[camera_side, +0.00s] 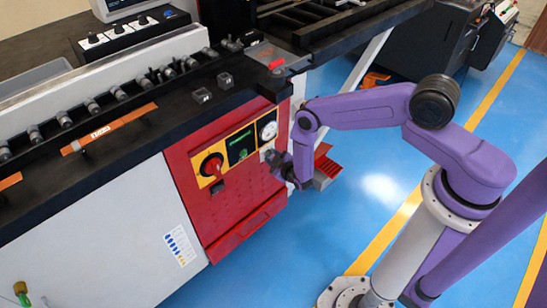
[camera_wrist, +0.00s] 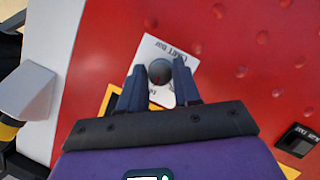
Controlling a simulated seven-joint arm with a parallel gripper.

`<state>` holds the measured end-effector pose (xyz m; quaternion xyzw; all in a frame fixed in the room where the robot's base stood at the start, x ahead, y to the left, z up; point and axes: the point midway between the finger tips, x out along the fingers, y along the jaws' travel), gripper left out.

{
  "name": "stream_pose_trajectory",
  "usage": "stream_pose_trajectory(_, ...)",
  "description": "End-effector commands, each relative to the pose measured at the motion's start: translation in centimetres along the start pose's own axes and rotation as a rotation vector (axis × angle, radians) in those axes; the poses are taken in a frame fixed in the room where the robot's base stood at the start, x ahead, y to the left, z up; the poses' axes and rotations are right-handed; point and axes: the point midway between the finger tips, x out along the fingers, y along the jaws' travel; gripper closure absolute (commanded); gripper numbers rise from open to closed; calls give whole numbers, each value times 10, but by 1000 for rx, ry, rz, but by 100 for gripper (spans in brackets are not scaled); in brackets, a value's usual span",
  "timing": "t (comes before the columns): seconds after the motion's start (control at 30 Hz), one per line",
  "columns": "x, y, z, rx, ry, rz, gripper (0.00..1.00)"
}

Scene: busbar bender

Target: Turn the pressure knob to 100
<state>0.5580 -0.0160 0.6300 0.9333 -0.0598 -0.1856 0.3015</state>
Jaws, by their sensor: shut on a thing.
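The pressure knob (camera_wrist: 160,70) is a dark round knob on a white label plate (camera_wrist: 152,50) with black lettering, fixed to the red panel (camera_wrist: 225,55). In the wrist view my gripper (camera_wrist: 159,77) has one dark finger on each side of the knob and is shut on it. In the side view my gripper (camera_side: 274,158) is at the right edge of the red panel, just below the round white pressure gauge (camera_side: 268,131). The gauge's reading is too small to tell. The knob is mostly hidden there.
Left of my gripper are a red rotary switch (camera_side: 211,165) on a yellow plate and a dark display (camera_side: 241,145) with green marks. A red pedal unit (camera_side: 325,167) stands on the floor behind my gripper. The blue floor (camera_side: 385,205) is open to the right.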

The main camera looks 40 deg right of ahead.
Motion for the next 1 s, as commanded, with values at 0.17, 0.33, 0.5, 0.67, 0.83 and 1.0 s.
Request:
stream_pose_trajectory(0.17, 0, 0, 1, -31, -2, 13, 98)
stream_pose_trajectory(0.33, 0, 0, 1, -38, -1, 16, 98)
stream_pose_trajectory(0.5, 0, 0, 1, -37, -1, 15, 98)
stream_pose_trajectory(0.67, 0, 0, 1, -36, -1, 15, 44)
stream_pose_trajectory(0.83, 0, 0, 0, -36, -1, 15, 44)
stream_pose_trajectory(1.0, -2, 0, 0, -36, -1, 15, 44)
